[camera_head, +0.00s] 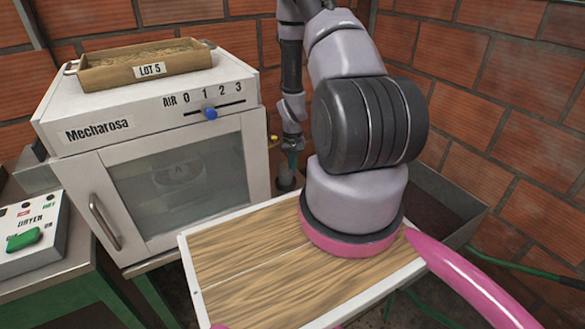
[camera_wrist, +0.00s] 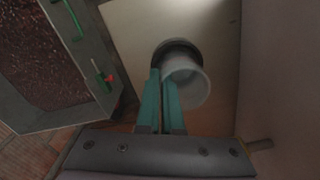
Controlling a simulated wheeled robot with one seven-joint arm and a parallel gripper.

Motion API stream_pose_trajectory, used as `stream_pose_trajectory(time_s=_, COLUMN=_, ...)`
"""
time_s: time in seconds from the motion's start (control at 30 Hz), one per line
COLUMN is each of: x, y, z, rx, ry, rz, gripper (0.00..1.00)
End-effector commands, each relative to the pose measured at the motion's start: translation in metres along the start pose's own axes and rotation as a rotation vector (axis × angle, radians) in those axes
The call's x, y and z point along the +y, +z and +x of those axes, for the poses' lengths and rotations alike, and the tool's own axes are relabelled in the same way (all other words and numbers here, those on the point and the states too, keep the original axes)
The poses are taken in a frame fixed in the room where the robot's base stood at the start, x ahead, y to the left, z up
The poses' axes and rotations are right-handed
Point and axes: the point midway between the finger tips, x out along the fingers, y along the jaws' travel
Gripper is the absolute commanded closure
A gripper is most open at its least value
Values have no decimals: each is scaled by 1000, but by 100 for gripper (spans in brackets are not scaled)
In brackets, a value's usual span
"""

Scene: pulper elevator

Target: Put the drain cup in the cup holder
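The drain cup (camera_wrist: 192,92) is a pale, round cup, seen in the wrist view just in front of a dark round opening (camera_wrist: 178,46) in a pale surface, which looks like the cup holder. The cup looks tilted and partly overlaps the opening; I cannot tell how far inside it sits. My gripper (camera_wrist: 163,76) has teal fingers close together at the cup's left edge, and they look shut on its wall. In the head view my gripper (camera_head: 291,160) is small, beside the dryer's right side, above a dark round part. The cup cannot be made out there.
The white dryer (camera_head: 85,130) stands left, with a wooden LOT 5 tray (camera_head: 145,66) on top and a control box (camera_head: 30,235) beside it. A wood-topped board (camera_head: 250,260) lies in front. A metal bin (camera_wrist: 60,60) with dark red contents stands close to my gripper. Brick walls enclose the corner.

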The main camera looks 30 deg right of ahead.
Motion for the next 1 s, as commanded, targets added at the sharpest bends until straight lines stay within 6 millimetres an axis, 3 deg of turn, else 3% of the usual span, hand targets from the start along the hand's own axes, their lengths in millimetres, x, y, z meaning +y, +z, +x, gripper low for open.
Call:
stream_pose_trajectory(time_s=0.67, x=0, y=0, z=12, rx=-1, ry=0, rz=0, gripper=100)
stream_pose_trajectory(time_s=0.77, x=0, y=0, z=12, rx=0, ry=0, rz=0, gripper=62)
stream_pose_trajectory(time_s=1.0, x=0, y=0, z=11, rx=0, ry=0, rz=0, gripper=62)
